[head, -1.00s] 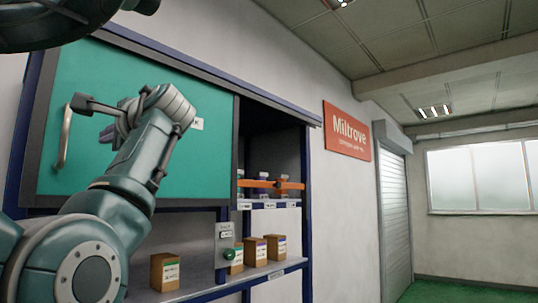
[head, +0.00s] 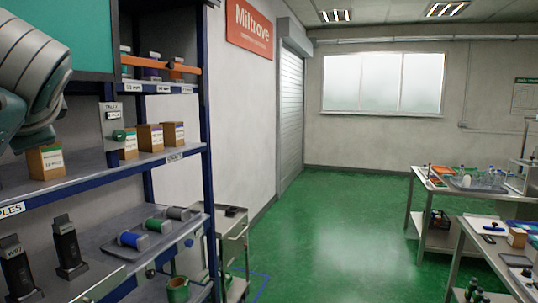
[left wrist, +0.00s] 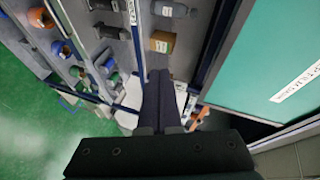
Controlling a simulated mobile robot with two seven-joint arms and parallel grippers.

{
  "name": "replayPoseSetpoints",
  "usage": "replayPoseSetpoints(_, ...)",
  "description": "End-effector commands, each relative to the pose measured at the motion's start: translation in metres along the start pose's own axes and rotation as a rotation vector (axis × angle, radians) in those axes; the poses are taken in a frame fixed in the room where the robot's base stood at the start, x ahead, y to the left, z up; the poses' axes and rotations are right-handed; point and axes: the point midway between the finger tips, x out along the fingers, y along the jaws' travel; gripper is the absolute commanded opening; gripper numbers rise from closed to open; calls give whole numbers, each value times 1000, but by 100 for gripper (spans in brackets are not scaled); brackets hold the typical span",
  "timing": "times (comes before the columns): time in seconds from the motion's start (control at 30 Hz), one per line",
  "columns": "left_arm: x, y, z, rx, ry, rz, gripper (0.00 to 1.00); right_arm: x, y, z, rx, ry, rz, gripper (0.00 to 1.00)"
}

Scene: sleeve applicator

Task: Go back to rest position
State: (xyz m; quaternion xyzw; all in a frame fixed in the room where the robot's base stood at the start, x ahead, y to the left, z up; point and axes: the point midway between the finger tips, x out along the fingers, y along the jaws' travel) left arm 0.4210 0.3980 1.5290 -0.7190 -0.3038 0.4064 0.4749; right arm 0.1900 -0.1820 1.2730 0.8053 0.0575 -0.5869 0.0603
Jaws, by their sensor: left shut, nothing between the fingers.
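My left gripper (left wrist: 160,102) shows in the left wrist view with its two dark fingers together and nothing between them. It is in front of the shelf unit, with the teal door panel (left wrist: 283,62) to its right in that view. In the head view only a grey-green part of my left arm shows at the left edge, and the gripper itself is out of frame. My right gripper is in neither current view.
The shelf unit (head: 179,160) stands close on the left, holding cardboard boxes (head: 150,138), spools (head: 132,240) and dark devices (head: 67,247). A small cart (head: 232,228) stands beside it. Tables (head: 445,187) stand at the right. Green floor (head: 320,225) between is open.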

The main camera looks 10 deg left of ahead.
Motion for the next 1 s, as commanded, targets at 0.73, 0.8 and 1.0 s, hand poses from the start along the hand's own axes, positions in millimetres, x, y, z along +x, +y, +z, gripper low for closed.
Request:
replayPoseSetpoints(0.73, -222, 283, 159, -294, -106, 1152, 0, -21, 3, -6, -6, -3, 6, 89)
replayPoseSetpoints(0.8, -227, 266, 154, -293, -103, 1148, 0, -39, 3, -12, -6, -4, 6, 89)
replayPoseSetpoints(1.0, -242, 217, 143, -291, -103, 1145, 0, -90, 5, -29, -6, 1, 6, 89)
